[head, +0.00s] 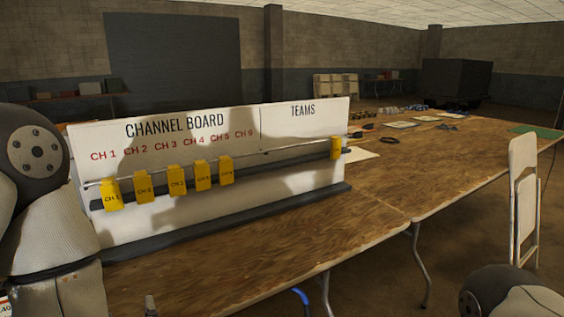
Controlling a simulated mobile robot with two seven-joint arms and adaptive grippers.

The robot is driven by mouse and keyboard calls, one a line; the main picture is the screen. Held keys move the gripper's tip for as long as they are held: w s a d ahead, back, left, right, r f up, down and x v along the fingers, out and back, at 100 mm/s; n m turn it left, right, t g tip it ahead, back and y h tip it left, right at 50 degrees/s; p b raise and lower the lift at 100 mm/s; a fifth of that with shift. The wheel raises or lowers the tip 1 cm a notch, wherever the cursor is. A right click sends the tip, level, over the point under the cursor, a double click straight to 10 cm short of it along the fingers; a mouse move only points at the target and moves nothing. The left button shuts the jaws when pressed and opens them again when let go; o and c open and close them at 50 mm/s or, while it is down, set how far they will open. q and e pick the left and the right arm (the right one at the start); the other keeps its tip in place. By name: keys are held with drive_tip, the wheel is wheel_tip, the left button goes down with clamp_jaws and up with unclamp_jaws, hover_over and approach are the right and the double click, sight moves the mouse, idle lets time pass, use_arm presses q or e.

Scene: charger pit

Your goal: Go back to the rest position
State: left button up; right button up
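Neither of my grippers shows in the head view. A large grey and white link of my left arm fills the left edge. A rounded part of my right arm shows at the bottom right corner. The white channel board (215,208) stands upright on the wooden table (270,245), with the headings CHANNEL BOARD and TEAMS. Several yellow tags (177,181) hang in a row on its rail under the channel labels. One more yellow tag (336,148) hangs at the right end, below TEAMS.
A white folding chair (523,195) stands at the right by the table edge. Papers (400,124) and small dark items lie farther along the table. A blue curved thing (301,296) and a small grey tip (151,306) show at the bottom, unclear. The tabletop before the board is clear.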

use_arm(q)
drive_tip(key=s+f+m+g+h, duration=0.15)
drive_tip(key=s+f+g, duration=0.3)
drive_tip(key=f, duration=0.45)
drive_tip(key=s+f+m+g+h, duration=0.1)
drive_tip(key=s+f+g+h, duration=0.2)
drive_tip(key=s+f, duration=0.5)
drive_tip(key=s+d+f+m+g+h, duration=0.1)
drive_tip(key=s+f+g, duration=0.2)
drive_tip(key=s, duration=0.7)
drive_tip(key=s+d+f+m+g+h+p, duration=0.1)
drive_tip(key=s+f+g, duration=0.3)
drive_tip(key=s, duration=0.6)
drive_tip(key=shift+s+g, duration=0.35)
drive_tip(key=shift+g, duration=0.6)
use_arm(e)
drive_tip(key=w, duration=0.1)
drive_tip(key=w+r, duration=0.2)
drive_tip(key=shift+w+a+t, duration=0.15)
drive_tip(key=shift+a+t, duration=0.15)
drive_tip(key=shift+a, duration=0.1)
